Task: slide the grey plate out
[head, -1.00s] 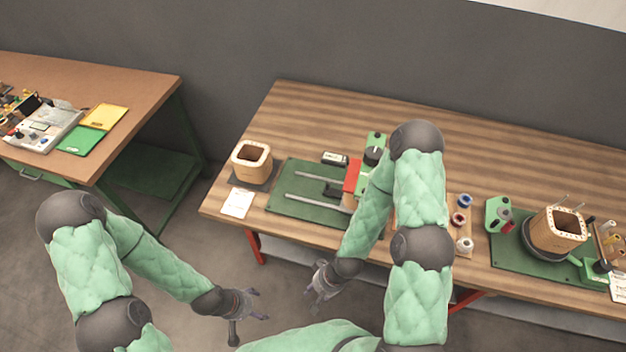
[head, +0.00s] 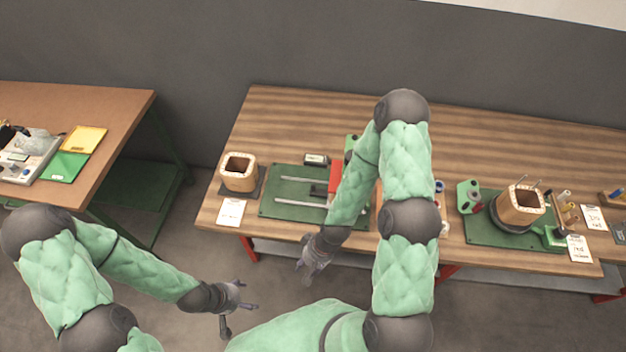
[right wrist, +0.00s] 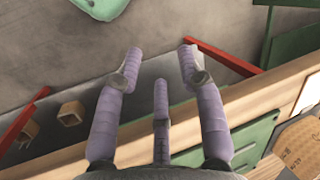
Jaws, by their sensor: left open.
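A flat dark grey plate (head: 257,188) lies on the left end of the striped workbench in the head view. A square wooden coil former (head: 239,173) stands on it and hides most of it. My left gripper (head: 247,298) is open and empty over the floor in front of the bench, apart from the plate. My right gripper (head: 307,272) hangs in front of the bench's front edge, below the green board (head: 268,205). In the right wrist view its purple fingers (right wrist: 160,75) are spread with nothing between them.
The green board carries two metal rods and a red block (head: 335,177). A white card (head: 231,212) lies in front of the plate. Another wooden former (head: 520,206) stands on a green board at right. A brown table (head: 110,110) stands at left, with a floor gap between.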

